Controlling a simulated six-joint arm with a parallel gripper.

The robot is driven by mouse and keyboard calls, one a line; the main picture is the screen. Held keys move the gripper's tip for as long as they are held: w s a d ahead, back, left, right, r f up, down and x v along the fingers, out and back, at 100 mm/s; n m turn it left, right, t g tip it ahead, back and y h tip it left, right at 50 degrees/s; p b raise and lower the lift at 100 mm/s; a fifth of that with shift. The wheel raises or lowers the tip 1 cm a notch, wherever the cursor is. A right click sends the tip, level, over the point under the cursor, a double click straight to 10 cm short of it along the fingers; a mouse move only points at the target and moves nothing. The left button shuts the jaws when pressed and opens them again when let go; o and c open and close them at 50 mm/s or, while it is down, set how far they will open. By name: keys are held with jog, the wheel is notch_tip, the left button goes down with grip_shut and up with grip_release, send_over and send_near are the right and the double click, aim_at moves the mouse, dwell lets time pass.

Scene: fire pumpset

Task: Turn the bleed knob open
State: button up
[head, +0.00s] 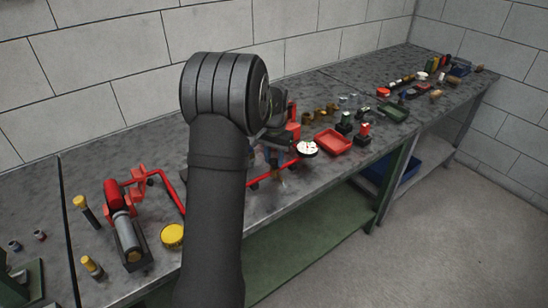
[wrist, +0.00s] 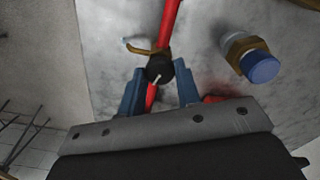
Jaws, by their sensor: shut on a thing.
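In the wrist view a round black knob (wrist: 159,69) with a white pointer line sits on a brass-coloured fitting on a red pipe (wrist: 168,25). I take it to be the bleed knob. My gripper (wrist: 160,84) has its two blue fingers on either side of the knob, shut on it. The white line points down and slightly left in that view. In the head view my arm hides the knob and most of the gripper.
A brass fitting with a blue cap (wrist: 258,64) stands to the right in the wrist view. In the head view, a red tray (head: 333,142), a yellow cap (head: 172,235) and a red-and-grey cylinder unit (head: 124,228) share the crowded grey bench. The bench's front edge is close by.

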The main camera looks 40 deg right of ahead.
aim_at(274, 161)
jog(key=n, duration=0.4)
jog(key=shift+n, duration=0.3)
jog(key=n, duration=0.4)
jog(key=shift+n, duration=0.4)
jog(key=o, duration=1)
jog(key=shift+c, duration=0.2)
notch_tip(274, 161, up, 17)
jog(key=shift+r, duration=0.2)
jog(key=shift+f, duration=0.15)
notch_tip(274, 161, down, 17)
jog(key=shift+f, duration=0.1)
dwell(0.5)
